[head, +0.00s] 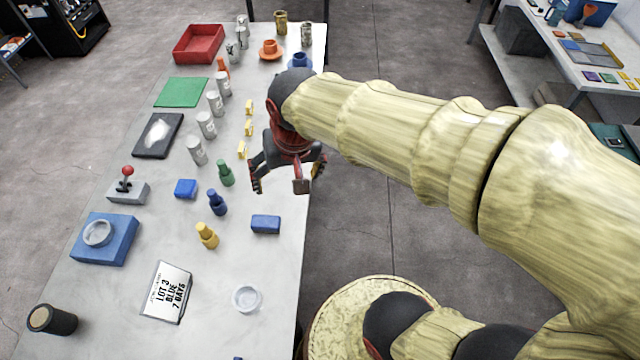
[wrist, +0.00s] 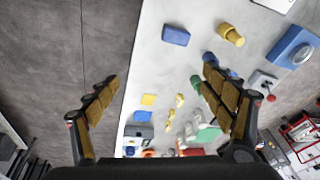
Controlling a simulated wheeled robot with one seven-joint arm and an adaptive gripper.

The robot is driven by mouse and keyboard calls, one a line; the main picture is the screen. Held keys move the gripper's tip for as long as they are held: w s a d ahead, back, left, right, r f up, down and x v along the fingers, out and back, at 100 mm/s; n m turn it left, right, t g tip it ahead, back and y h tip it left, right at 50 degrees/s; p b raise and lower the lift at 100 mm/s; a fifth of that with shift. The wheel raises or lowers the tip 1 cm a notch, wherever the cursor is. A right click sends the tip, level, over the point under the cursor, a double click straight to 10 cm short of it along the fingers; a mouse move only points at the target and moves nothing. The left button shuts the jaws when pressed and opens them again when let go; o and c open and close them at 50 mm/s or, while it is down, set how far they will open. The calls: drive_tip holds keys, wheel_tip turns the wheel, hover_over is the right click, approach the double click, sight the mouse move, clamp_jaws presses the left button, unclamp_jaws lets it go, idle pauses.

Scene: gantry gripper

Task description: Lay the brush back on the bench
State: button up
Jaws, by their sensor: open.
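The bench (head: 215,330) is a long pale table running away from me, crowded with small objects. It also shows in the wrist view (wrist: 170,75). My gripper (head: 288,181) hangs above the bench near its right edge, fingers spread wide. In the wrist view its two fingers (wrist: 162,80) stand far apart with nothing between them. I cannot make out a brush in either view. Part of the bench behind my gripper and arm is hidden.
A blue block (head: 265,224) lies nearest my gripper, with yellow (head: 207,236), blue (head: 217,203) and green (head: 226,174) bottles to its left. A lettered sign (head: 167,292) and a clear dish (head: 247,298) lie nearer. Bare floor (head: 365,225) lies beyond the right edge.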

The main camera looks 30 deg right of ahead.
drive_tip(key=s+d+r+n+t, duration=0.2)
drive_tip(key=s+r, duration=0.3)
drive_tip(key=s, duration=0.4)
drive_tip(key=shift+d+r+n, duration=0.25)
drive_tip(key=shift+d+n, duration=0.25)
drive_tip(key=shift+d, duration=0.15)
wheel_tip(320, 180, down, 6)
drive_tip(key=b, duration=0.5)
drive_tip(key=shift+r+b, duration=0.1)
drive_tip(key=shift+b, duration=0.3)
drive_tip(key=shift+c, duration=1.2)
